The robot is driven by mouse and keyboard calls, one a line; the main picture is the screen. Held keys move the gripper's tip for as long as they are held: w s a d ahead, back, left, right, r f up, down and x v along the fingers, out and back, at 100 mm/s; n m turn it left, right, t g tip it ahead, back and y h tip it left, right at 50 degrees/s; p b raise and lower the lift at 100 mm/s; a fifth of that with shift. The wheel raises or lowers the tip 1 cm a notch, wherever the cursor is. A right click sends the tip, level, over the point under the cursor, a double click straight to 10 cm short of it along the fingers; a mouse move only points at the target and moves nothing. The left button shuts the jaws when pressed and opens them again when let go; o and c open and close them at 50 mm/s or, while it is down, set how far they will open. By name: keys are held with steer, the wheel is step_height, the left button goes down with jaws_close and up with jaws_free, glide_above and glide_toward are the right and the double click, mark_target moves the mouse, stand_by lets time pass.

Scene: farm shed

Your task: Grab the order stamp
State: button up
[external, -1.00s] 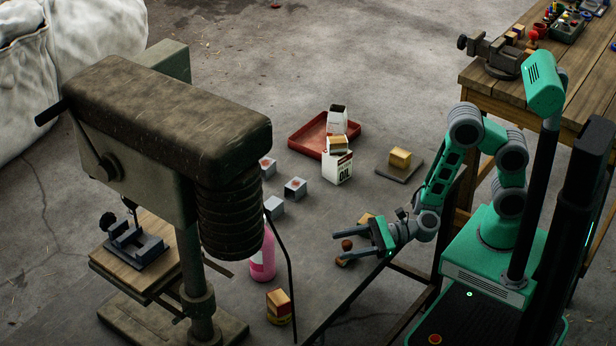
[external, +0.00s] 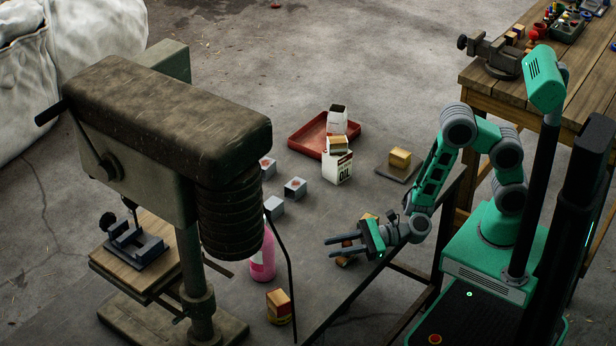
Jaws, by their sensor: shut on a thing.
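The order stamp (external: 344,262) appears to be the small brown wooden piece near the front edge of the grey table. Only its lower part shows, below my fingers; its round knob is hidden. My gripper (external: 342,246) reaches in from the right with its fingers level and pointing left. The fingers are shut on the stamp, around its upper part. I cannot tell whether its base touches the table.
A tan block (external: 368,218) lies just behind my gripper. A pink bottle (external: 263,262) and a tin (external: 279,306) stand to the left.

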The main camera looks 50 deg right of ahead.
jaws_close()
steer(key=shift+r, duration=0.1)
